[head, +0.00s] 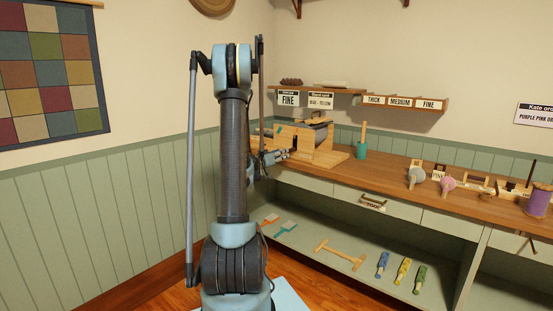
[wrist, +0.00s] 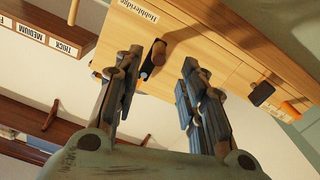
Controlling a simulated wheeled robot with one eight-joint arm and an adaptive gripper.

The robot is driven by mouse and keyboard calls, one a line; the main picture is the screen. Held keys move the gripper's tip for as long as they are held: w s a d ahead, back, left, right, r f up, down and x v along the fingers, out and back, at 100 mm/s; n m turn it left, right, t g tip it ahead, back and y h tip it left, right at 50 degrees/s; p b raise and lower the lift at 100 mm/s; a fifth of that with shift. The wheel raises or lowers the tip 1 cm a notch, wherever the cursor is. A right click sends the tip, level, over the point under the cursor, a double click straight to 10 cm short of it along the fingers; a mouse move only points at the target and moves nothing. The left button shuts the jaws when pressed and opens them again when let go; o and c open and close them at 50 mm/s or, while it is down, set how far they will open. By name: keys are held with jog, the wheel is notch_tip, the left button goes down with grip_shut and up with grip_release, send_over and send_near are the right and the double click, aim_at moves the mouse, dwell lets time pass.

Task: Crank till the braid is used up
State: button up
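A wooden box-shaped machine (head: 325,155) with a dark drum stands at the left end of the counter; its side panel (wrist: 205,45) fills the upper part of the wrist view. A dark-knobbed crank handle (wrist: 154,55) sticks out from that panel. My gripper (wrist: 159,64) is open, its two fingers on either side of the handle in the picture. I cannot tell whether either finger touches it. In the head view my gripper (head: 273,157) is at the machine's left front, partly behind my arm. I cannot make out the braid on the machine.
A second dark knob (wrist: 262,93) and an orange peg (wrist: 290,110) stick out on the panel's right. Wall shelves (head: 415,108) hang above. Several tools lie on the lower shelf (head: 330,275).

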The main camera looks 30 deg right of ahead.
aim_at(290, 150)
jog(key=shift+x, duration=4)
jog(key=shift+d+r, duration=0.1)
jog(key=shift+d, duration=0.05)
grip_shut()
